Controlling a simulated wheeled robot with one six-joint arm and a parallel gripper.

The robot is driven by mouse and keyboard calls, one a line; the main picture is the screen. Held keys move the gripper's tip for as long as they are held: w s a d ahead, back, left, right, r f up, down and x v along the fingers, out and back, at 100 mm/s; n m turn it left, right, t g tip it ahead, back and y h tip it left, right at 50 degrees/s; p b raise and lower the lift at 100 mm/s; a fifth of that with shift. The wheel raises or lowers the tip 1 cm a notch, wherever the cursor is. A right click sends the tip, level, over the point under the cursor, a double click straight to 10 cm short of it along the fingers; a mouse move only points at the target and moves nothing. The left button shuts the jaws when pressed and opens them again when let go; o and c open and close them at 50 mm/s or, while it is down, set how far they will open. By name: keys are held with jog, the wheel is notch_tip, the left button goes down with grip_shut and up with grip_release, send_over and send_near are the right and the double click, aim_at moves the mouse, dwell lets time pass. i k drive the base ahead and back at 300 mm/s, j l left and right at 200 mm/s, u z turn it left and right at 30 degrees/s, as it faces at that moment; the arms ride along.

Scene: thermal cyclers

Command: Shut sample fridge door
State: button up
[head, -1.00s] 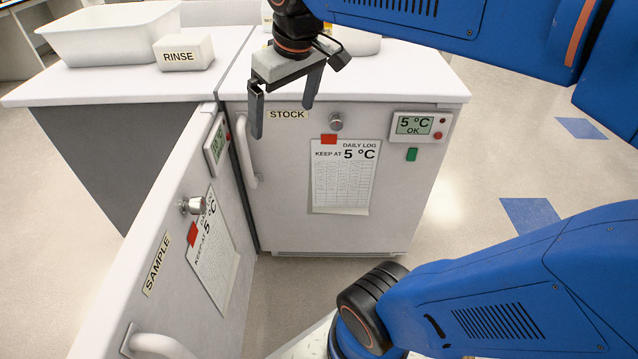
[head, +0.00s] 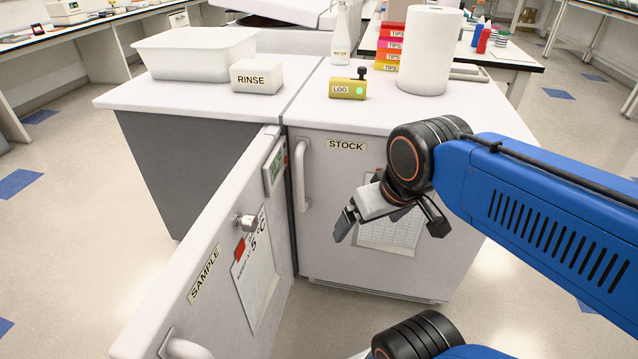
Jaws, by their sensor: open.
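The sample fridge door (head: 222,262) stands swung open at the left, its outer face towards me. It bears a SAMPLE label (head: 204,274), a round metal knob (head: 244,221), a log sheet (head: 256,268) and a handle (head: 184,345) at the bottom edge of the view. The door's hinge side meets the stock fridge's left edge. My gripper (head: 388,226) is open and empty in front of the stock fridge (head: 325,225), to the right of the sample door and apart from it. It covers part of the stock fridge's log sheet.
The stock fridge is closed, with its handle (head: 302,175) at its left. On the counter (head: 200,104) stand a white basin (head: 195,55), a RINSE box (head: 257,77), a yellow LOG device (head: 348,88) and a paper roll (head: 430,50). Floor shows beyond the door at left.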

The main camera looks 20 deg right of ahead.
aim_at(221, 294)
jog(key=k+l+u, duration=0.15)
jog(key=k+l, duration=0.6)
jog(key=k, duration=0.15)
